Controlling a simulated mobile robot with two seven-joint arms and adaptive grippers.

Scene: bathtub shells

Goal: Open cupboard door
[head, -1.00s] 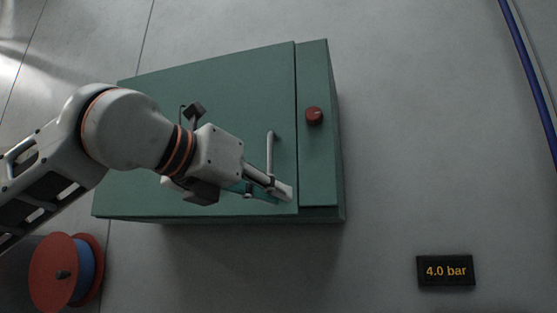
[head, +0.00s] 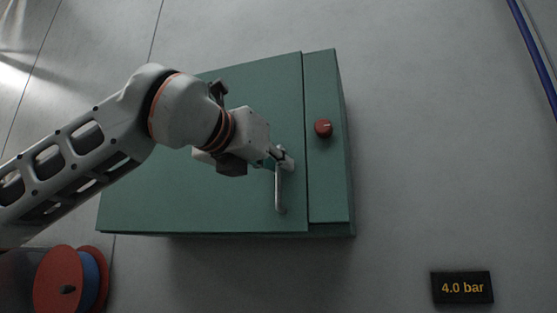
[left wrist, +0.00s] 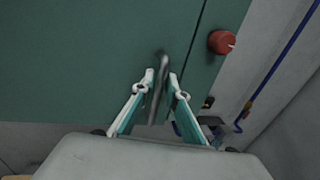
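The green cupboard (head: 160,205) is fixed on the grey wall, with a wide door on the left and a narrow strip on the right. The door looks closed against the seam. A grey bar handle (head: 281,195) stands near the door's right edge. My left gripper (head: 283,157) is at the handle's upper part, hiding it there. In the left wrist view, its two fingers (left wrist: 161,80) stand either side of the handle (left wrist: 157,95), with small gaps showing, so it looks open around the bar. My right gripper is in neither view.
A red knob (head: 323,128) sits on the strip right of the door. A red and blue reel (head: 72,280) is at lower left. A "4.0 bar" display (head: 462,288) and blue pipe (head: 537,55) are at right. The wall between is clear.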

